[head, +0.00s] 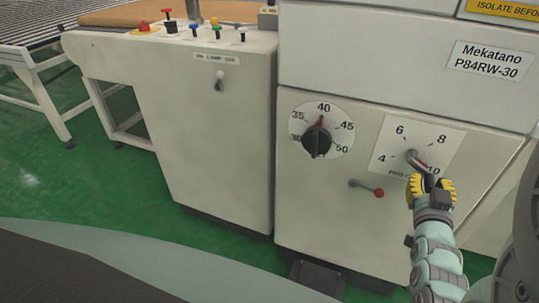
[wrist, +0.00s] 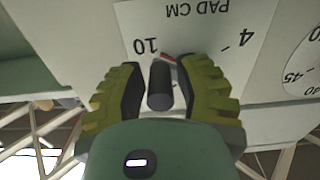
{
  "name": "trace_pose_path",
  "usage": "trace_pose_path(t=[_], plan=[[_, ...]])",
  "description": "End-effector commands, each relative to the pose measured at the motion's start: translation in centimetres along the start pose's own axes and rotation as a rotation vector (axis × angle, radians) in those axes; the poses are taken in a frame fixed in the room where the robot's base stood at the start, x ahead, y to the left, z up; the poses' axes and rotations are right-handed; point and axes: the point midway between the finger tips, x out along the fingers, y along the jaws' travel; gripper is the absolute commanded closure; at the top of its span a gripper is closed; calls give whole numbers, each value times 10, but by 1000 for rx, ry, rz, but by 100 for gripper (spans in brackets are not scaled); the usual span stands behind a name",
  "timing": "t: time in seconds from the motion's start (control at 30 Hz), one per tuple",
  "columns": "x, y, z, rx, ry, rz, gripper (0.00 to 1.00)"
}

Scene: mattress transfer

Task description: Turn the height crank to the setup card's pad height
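The height crank (head: 411,155) sits on a white dial plate (head: 393,143) marked 4, 6, 8 and 10, on the lower right of the grey machine front. The plate's label reads PAD CM in the wrist view. My gripper (head: 430,186) is at the lower right of this dial, partly hiding the crank. In the wrist view the dark crank handle (wrist: 160,86) stands between my two yellow-green fingers, with narrow gaps on both sides. A small red pointer (wrist: 168,57) shows behind the handle; in the head view its tip lies toward the 10. No setup card is visible.
Left of the crank is a black knob (head: 316,138) on a dial from 30 to 50, its red mark near 40. A red-tipped lever (head: 378,193) sits below. A cabinet (head: 222,140) with a toggle stands further left. Green floor (head: 100,190) is clear there.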

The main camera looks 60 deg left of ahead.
Motion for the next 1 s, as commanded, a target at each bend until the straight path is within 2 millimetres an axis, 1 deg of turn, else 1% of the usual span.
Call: trace_pose_path(t=[0.03, 0.17, 0.43, 0.53, 0.67, 0.9, 1.0], plan=[[0, 0, 0, 0, 1, 0, 62], [0, 0, 0, 0, 1, 0, 48], [-1, 0, 0, -1, 2, 0, 48], [-6, 0, 0, -1, 2, 0, 48], [-20, 1, 1, -1, -2, 1, 48], [-54, 0, 1, -1, -3, 1, 48], [-64, 1, 1, -3, -2, 3, 48]])
